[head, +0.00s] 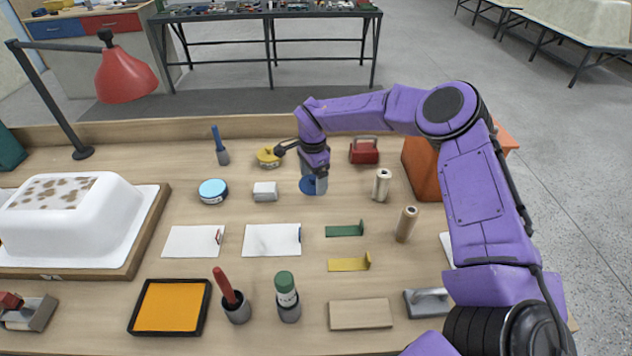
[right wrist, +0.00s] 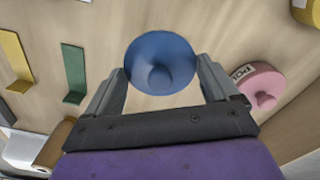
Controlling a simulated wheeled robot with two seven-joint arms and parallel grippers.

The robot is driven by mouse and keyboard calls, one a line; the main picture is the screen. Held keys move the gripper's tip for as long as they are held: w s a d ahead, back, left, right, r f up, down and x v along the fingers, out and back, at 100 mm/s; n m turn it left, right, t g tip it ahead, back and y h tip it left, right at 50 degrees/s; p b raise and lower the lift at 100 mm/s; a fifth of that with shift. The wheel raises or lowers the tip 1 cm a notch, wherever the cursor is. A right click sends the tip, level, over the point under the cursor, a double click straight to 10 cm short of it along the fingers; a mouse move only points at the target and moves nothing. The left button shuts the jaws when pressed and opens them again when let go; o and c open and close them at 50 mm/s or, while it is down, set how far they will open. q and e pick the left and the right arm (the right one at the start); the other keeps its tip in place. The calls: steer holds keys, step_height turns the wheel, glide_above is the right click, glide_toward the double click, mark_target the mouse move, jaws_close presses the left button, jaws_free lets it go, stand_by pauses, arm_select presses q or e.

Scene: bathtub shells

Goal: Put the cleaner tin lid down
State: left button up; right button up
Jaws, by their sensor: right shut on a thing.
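A round blue lid with a raised knob (right wrist: 160,62) sits between the fingers of my right gripper (right wrist: 160,85). The gripper is shut on it. In the head view the lid (head: 308,186) shows below my right gripper (head: 315,182), in the middle of the bench; I cannot tell whether it touches the bench. A round tin with a dark blue side and pale blue top (head: 213,191) stands to the left, apart from the lid. It appears lidless, and its label is too small to read. My left gripper is not in view.
A yellow tin (head: 267,157) and a grey-white block (head: 265,191) stand left of the gripper. A pink lidded tin (right wrist: 258,84) shows in the wrist view. A red box (head: 364,151) and cream roll (head: 381,184) stand right.

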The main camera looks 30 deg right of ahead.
steer(key=f, duration=0.1)
steer(key=d+f, duration=0.1)
steer(key=f, duration=0.2)
steer(key=shift+w+d+f+p, duration=0.2)
steer(key=shift+w+f+p, duration=0.1)
steer(key=shift+p, duration=0.1)
steer(key=shift+f, duration=0.3)
steer(key=o, duration=0.8)
steer(key=shift+r, duration=0.65)
step_height(320, 180, up, 11)
steer(key=shift+f+b, duration=0.2)
steer(key=shift+b, duration=0.8)
steer(key=shift+r, duration=0.25)
